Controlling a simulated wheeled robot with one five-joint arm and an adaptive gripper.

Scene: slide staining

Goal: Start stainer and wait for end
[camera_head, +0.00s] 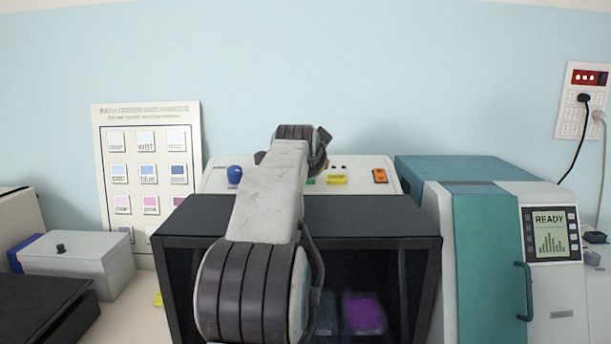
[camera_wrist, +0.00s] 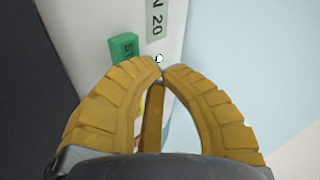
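The stainer (camera_head: 413,225) is a dark open-front box in the middle of the head view, with purple content (camera_head: 364,312) low inside. Its pale back panel (camera_head: 218,181) carries a blue knob, a yellow button (camera_head: 337,180) and an orange switch (camera_head: 380,176). A green button, partly hidden by my arm in the head view, shows in the wrist view (camera_wrist: 124,47) with letters on it. My gripper (camera_wrist: 163,72) has yellow fingers with the tips together and nothing seen held. The tips appear just beside the green button; contact cannot be told.
A teal and white machine (camera_head: 480,255) with a READY screen (camera_head: 549,233) stands at right. A grey box (camera_head: 78,262) is at left. A colour chart (camera_head: 150,150) leans on the wall, and an outlet (camera_head: 583,105) is at upper right.

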